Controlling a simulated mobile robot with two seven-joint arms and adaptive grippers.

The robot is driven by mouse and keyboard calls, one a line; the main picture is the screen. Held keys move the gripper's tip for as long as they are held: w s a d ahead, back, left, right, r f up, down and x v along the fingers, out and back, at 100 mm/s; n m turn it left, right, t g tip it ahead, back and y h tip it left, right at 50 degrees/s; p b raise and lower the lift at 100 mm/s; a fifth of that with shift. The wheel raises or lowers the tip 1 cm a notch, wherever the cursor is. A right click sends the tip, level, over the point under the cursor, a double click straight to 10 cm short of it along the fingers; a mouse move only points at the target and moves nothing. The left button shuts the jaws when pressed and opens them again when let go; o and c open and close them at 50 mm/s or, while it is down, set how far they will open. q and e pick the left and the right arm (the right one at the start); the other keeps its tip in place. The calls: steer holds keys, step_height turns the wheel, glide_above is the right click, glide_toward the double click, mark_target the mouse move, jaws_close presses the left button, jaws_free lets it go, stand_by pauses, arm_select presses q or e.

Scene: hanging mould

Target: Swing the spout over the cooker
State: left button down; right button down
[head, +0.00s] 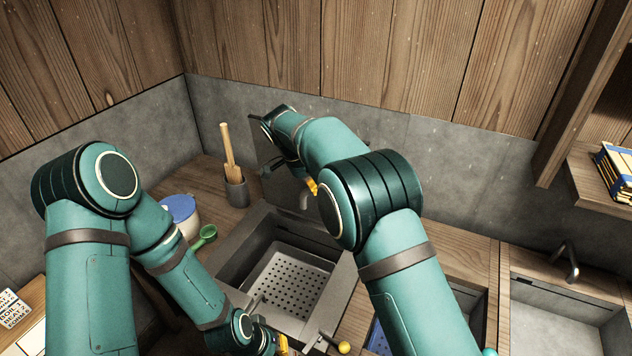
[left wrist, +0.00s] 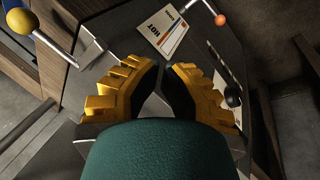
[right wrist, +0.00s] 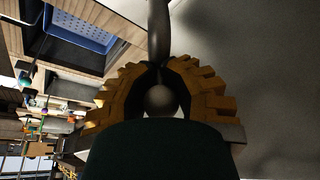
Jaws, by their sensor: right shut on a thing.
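The cooker (head: 243,248) is a grey square well with a pale perforated basket (head: 285,283) inside. The grey metal spout (head: 304,201) is at its back edge, partly hidden by my right arm. My right gripper (head: 313,187) is shut on the spout, which also shows in the right wrist view (right wrist: 159,30), with a round grey end between the fingers. My left gripper (head: 280,346) is low at the cooker's front. In the left wrist view its fingers (left wrist: 162,72) have a narrow empty gap between them, over the front panel.
A yellow-ball lever (head: 343,347) stands at the cooker's front right. To the left are a green scoop (head: 203,237), a blue-lidded tub (head: 180,210) and a utensil pot (head: 237,192). A blue perforated basket (head: 376,340) and a sink tap (head: 568,262) are at the right.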

steer(key=shift+w+a+r, duration=0.1)
steer(key=shift+a+r, duration=0.05)
steer(key=shift+r, duration=0.2)
steer(key=c, duration=0.7)
jaws_free()
steer(key=shift+c, duration=0.2)
steer(key=shift+f, duration=0.1)
steer(key=v, duration=1.2)
steer(key=shift+f, duration=0.1)
